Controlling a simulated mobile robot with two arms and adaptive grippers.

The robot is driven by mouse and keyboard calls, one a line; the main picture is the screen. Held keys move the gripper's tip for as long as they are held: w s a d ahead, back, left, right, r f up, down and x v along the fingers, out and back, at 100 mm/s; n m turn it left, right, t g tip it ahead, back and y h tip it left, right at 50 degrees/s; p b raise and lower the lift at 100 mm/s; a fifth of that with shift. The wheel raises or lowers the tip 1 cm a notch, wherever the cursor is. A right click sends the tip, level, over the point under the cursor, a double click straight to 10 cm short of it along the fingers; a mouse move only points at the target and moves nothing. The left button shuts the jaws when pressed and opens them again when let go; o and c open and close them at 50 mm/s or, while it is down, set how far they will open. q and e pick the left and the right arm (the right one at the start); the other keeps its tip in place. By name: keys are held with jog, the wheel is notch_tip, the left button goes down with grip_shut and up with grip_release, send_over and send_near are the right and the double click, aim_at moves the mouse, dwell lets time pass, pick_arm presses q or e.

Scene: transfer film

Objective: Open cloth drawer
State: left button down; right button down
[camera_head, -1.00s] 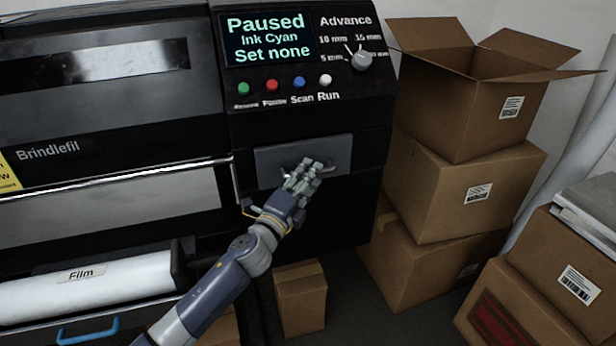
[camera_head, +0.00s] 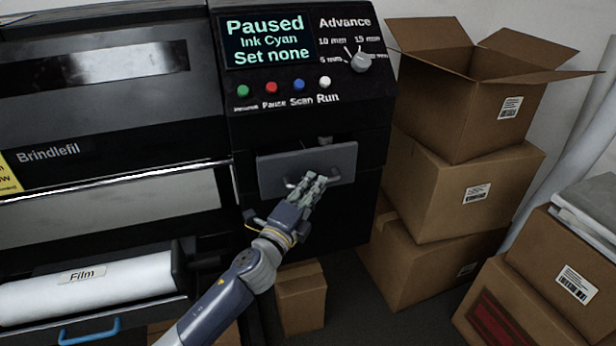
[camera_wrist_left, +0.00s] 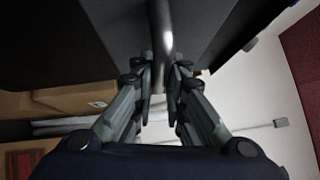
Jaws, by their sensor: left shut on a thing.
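The cloth drawer (camera_head: 335,160) is a small grey-fronted drawer in the black printer, below the control panel. Its front stands out from the printer face, with a dark gap showing above it. My left gripper (camera_head: 312,183) is at the handle on the drawer front. In the left wrist view the handle (camera_wrist_left: 163,40) is a curved metal bar running between the fingers of my left gripper (camera_wrist_left: 160,80), which is shut on it. In the head view the fingers hide most of the handle. My right gripper is not in view.
The printer's control panel (camera_head: 290,65) with a screen reading "Paused", several buttons and a knob is above the drawer. Stacked cardboard boxes (camera_head: 455,190) stand close on the right. A film roll (camera_head: 90,285) is at lower left. A small box (camera_head: 300,300) stands on the floor below.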

pick_arm(q)
jog(key=s+d+p, duration=0.1)
jog(key=s+d, duration=0.3)
jog(key=s, duration=0.9)
jog(key=shift+d, duration=0.15)
jog(key=shift+f, duration=0.1)
jog(key=c, duration=1.6)
grip_release()
jog(key=v, duration=1.2)
jog(key=shift+f, duration=0.1)
